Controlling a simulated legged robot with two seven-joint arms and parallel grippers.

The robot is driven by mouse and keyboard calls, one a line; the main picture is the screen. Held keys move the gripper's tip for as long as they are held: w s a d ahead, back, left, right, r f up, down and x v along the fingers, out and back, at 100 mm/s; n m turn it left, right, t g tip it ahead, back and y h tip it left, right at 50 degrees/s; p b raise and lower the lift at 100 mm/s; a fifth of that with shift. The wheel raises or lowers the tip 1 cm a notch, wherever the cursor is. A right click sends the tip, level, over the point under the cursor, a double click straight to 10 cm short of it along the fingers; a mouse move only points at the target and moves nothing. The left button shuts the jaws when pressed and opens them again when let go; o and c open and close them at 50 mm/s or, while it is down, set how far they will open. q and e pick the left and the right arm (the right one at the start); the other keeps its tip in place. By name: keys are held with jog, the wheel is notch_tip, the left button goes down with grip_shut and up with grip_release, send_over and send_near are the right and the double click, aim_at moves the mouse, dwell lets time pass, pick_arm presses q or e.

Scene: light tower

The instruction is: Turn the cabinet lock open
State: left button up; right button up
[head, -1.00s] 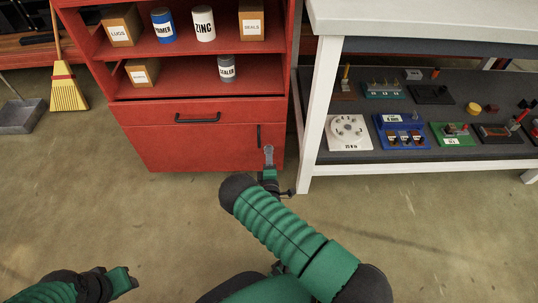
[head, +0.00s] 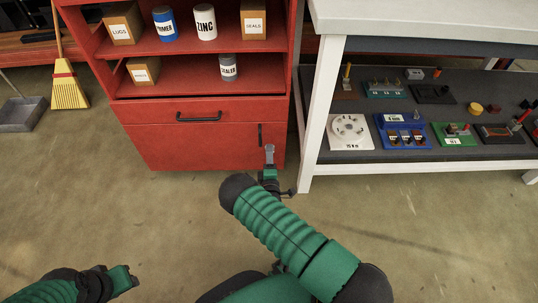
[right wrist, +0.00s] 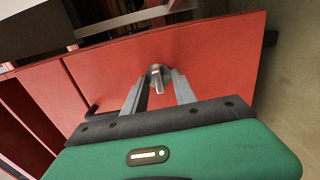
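The red cabinet (head: 185,145) stands ahead of me, its lower door closed. In the right wrist view a small grey metal lock knob (right wrist: 157,78) sticks out of the red door (right wrist: 215,55). My right gripper (right wrist: 158,80) faces the door with its two fingers apart, one on each side of the knob. Gaps show between the knob and the fingers, so it is not gripped. In the head view my right gripper (head: 270,152) is in front of the door's lower right part and hides the lock. My left gripper (head: 122,281) is low at the left, away from the cabinet; its fingers are unclear.
A dark vertical handle (head: 260,134) is on the door close to my right gripper, and a drawer handle (head: 198,117) is above. A white-legged workbench (head: 322,115) stands close on the right. A broom (head: 68,88) and dustpan (head: 22,113) are at left. The floor in front is clear.

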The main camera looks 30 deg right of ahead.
jog(key=p+v, duration=0.7)
jog(key=v, duration=0.9)
jog(key=shift+s+a, duration=0.3)
jog(key=shift+f, duration=0.1)
